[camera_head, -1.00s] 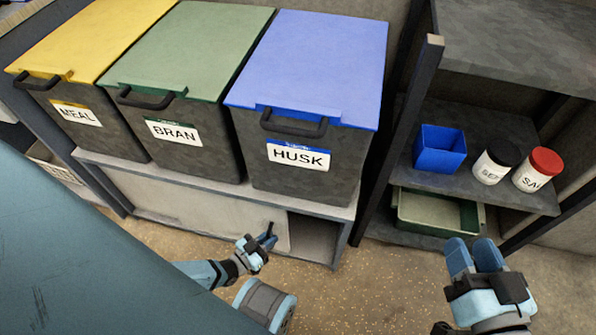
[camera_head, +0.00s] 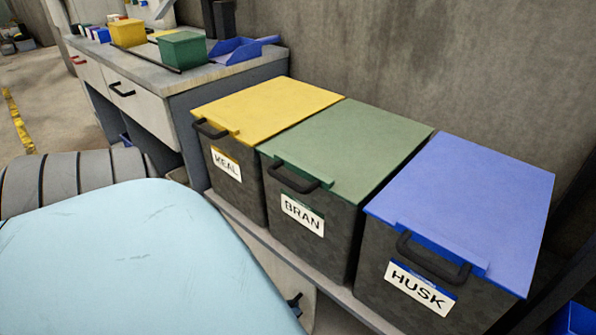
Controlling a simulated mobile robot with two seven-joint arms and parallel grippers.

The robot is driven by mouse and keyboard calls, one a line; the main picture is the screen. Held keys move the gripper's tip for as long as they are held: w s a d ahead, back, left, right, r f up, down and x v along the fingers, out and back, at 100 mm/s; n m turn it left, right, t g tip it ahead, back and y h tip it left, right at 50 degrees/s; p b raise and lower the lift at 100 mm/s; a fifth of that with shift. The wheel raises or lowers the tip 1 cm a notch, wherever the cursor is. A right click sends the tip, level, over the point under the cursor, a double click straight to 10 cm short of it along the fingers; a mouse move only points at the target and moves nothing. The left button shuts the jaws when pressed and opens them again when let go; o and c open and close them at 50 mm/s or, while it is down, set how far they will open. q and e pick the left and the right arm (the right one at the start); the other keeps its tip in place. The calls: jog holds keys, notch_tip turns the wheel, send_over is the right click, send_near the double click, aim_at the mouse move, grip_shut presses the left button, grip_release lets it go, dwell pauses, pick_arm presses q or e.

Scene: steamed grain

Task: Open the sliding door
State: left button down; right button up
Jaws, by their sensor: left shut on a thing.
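The pale sliding door (camera_head: 272,268) sits under the shelf that carries the lidded bins, at bottom centre in the head view. Its right edge shows, with an open gap to the right of it. A dark handle (camera_head: 294,299) stands out near that edge. My left gripper (camera_head: 298,308) is at the handle and shut on it; only a sliver shows past my light blue body, which hides the rest of it and the left part of the door. My right gripper is out of view.
The meal bin (camera_head: 238,172), bran bin (camera_head: 318,219) and husk bin (camera_head: 423,271) stand closed in a row on the shelf (camera_head: 352,302) above the door. A drawer bench (camera_head: 145,109) with coloured boxes is at upper left. A wall stands behind the bins.

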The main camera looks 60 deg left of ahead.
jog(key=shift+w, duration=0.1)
pick_arm(q)
jog(key=c, duration=1.1)
grip_release()
jog(key=shift+c, duration=0.2)
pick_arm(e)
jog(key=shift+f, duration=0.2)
pick_arm(q)
jog(key=p+v, duration=0.2)
jog(key=v, duration=1.1)
jog(key=shift+s, duration=0.35)
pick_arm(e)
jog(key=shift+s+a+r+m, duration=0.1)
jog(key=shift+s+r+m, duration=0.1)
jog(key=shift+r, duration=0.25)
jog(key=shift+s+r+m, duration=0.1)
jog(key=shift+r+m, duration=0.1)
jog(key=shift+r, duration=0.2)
pick_arm(q)
jog(key=shift+a, duration=0.1)
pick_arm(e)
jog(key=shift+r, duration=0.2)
